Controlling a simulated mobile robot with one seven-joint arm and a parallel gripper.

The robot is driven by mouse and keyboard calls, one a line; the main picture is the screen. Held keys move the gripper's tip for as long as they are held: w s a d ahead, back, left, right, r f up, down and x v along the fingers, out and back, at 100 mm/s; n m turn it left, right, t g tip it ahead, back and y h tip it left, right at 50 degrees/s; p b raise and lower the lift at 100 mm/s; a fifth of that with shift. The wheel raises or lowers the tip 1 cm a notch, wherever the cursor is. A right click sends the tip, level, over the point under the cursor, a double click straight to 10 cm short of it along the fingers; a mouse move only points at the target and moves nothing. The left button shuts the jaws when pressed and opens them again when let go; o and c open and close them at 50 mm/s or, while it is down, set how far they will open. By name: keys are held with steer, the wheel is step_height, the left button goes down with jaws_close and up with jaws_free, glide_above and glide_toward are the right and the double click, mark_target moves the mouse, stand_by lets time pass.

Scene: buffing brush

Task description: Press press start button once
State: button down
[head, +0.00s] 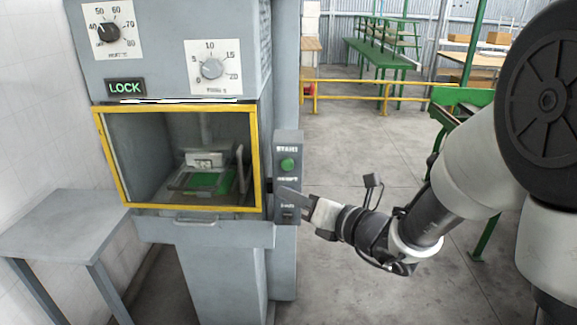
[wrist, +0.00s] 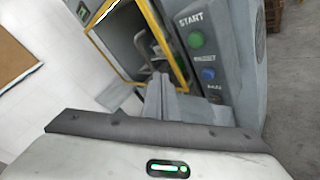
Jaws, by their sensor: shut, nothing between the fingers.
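The press (head: 205,262) is a grey machine with a yellow-framed window. The round green start button (head: 288,165) is on the grey control box on the right side of the press, under the word START. It also shows in the wrist view (wrist: 196,40), with a blue button (wrist: 208,74) below it. My gripper (head: 281,193) is shut and empty. In the head view its tips are just below the start button, over the lower part of the control box. In the wrist view the fingers (wrist: 163,92) point toward the press, left of and below the buttons. I cannot tell whether they touch the box.
A sign reading LOCK (head: 125,87) is lit green above the window. Two dials (head: 212,69) are at the top. A grey side table (head: 60,225) stands to the left. The floor right of the press is open, with a yellow rail (head: 350,83) behind.

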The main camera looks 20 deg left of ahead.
steer(key=shift+w+a+p, duration=0.15)
steer(key=shift+w+a, duration=0.15)
steer(key=shift+w, duration=1.05)
steer(key=shift+w+a+p, duration=0.1)
steer(key=shift+w+a, duration=0.25)
steer(key=shift+w, duration=1.05)
steer(key=shift+w+a+p, duration=0.15)
steer(key=shift+w+a, duration=0.15)
steer(key=shift+w, duration=1.05)
steer(key=shift+w, duration=0.15)
steer(key=shift+w+a, duration=0.1)
steer(key=shift+w, duration=0.15)
steer(key=shift+w+a, duration=0.15)
steer(key=shift+w, duration=0.35)
steer(key=shift+s+d, duration=0.25)
steer(key=shift+s, duration=0.65)
steer(key=shift+s+d+b, duration=0.2)
steer(key=shift+s, duration=0.6)
steer(key=shift+s+d+b, duration=0.15)
steer(key=shift+s+b, duration=0.1)
steer(key=shift+s, duration=0.6)
steer(key=shift+s+d+b, duration=0.2)
steer(key=shift+s, duration=0.6)
